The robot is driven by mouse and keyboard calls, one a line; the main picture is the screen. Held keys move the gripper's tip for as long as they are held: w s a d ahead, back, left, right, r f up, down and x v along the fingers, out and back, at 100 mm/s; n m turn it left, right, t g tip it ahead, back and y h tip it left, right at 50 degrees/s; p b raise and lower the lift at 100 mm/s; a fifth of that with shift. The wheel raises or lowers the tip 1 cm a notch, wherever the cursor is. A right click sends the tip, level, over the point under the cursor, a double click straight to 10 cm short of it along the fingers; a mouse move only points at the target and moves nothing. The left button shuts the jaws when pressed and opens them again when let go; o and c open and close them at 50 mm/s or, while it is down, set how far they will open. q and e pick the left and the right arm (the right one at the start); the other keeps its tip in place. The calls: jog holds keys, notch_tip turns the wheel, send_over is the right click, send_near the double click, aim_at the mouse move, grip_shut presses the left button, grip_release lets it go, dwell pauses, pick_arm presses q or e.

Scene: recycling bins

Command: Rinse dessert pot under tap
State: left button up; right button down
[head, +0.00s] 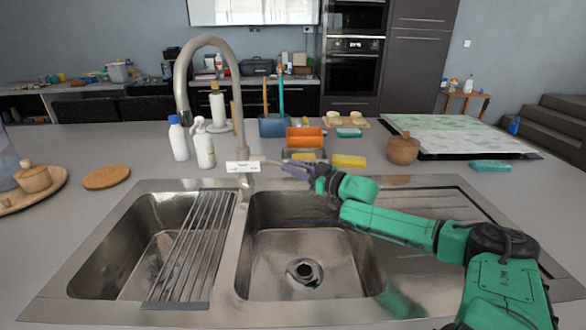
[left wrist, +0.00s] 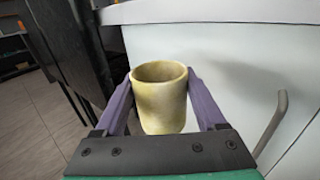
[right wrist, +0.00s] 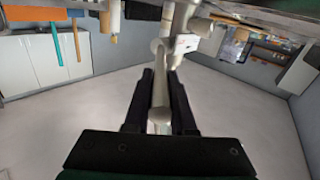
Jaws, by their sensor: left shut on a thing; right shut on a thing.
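The dessert pot (left wrist: 160,105), a pale yellowish cup, is between the purple fingers of my left gripper (left wrist: 163,73), which is shut on it. It is beside a white cabinet front, and neither shows in the head view. The tall grey tap (head: 238,100) stands behind the sink with its spout curving over to the left. My right gripper (head: 290,168) is at the tap's base. It is shut on the tap lever (right wrist: 160,95), which lies between its fingers in the right wrist view. I see no clear water stream.
The sink has a left basin (head: 150,240) partly covered by a drying rack (head: 195,245), and an empty right basin (head: 300,255). White bottles (head: 205,145), an orange-and-grey caddy (head: 304,140) and a yellow sponge (head: 349,161) stand behind. A wooden pot (head: 403,150) is to the right.

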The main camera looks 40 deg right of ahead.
dwell(0.6)
